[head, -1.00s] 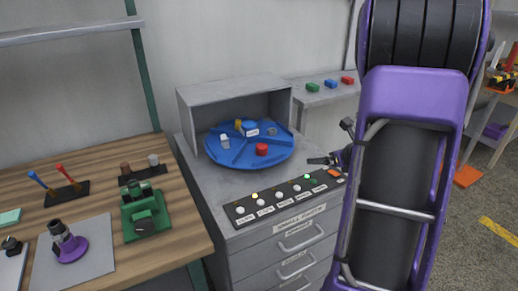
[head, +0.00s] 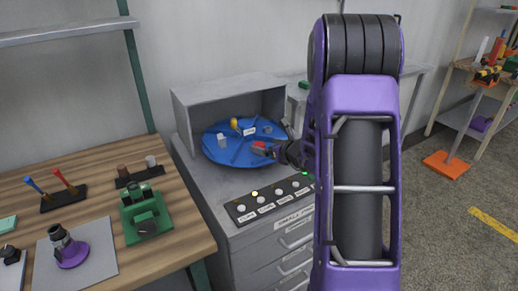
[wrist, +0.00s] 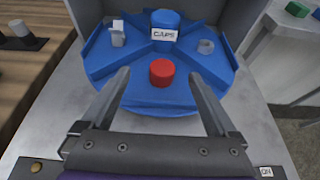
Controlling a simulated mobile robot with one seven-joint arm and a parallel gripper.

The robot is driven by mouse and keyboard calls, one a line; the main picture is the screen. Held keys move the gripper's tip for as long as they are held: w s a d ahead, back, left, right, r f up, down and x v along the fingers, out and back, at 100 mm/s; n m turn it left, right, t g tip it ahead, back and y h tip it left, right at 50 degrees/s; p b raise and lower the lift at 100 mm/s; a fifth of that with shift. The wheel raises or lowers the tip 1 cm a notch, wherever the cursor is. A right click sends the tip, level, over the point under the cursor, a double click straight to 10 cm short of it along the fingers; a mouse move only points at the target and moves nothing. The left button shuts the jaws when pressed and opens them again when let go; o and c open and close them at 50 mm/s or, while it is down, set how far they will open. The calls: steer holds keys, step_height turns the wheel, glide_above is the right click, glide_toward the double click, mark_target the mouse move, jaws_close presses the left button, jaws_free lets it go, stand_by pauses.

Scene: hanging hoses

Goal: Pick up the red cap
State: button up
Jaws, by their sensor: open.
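The red cap (wrist: 161,72) sits on the near part of the blue divided turntable (wrist: 150,107). In the head view the red cap (head: 258,147) is partly hidden by my gripper (head: 270,150). In the wrist view my gripper (wrist: 158,88) is open, with one finger to each side of the red cap and nothing held. The cap stands between the fingertips or slightly beyond them; I cannot tell the exact depth or height.
A blue hub labelled CAPS (wrist: 165,27) stands behind the cap. A grey bracket-like part (wrist: 117,35) and a grey ring (wrist: 206,46) lie in other sections. A grey hood (head: 228,97) covers the turntable's back. A button panel (head: 262,204) lies in front.

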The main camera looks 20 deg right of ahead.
mark_target(260, 145)
steer(key=shift+x, duration=0.8)
steer(key=w+f, duration=0.2)
steer(key=w, duration=0.1)
steer(key=shift+w+f, duration=0.2)
steer(key=shift+w+a+f, duration=0.15)
steer(key=shift+w+f, duration=0.05)
steer(key=shift+w, duration=0.35)
steer(key=c, duration=1.4)
steer(key=shift+r, duration=0.1)
